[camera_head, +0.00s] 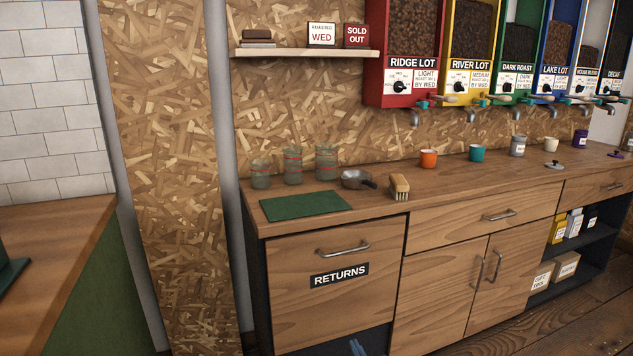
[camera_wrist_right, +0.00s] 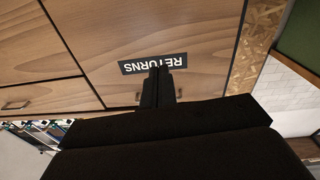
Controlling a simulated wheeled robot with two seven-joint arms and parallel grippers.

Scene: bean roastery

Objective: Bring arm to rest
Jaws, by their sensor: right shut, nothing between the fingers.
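My right gripper (camera_head: 357,347) shows only as a small tip at the bottom edge of the head view, low in front of the counter's RETURNS front. In the right wrist view its dark fingers (camera_wrist_right: 158,88) are together with nothing between them. They point towards the wooden front with the RETURNS label (camera_wrist_right: 152,64), which appears upside down there. The same RETURNS label (camera_head: 339,275) is in the head view, above the gripper tip. I cannot tell the exact gap to the front. My left gripper is not in view.
The wooden counter (camera_head: 384,213) holds a green mat (camera_head: 305,205), glass jars (camera_head: 292,166), a metal scoop (camera_head: 356,180), a brush (camera_head: 399,187) and cups. Bean dispensers (camera_head: 410,60) hang above it. A drawer handle (camera_head: 343,249) sticks out above the label. Another worktop (camera_head: 60,235) stands at left.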

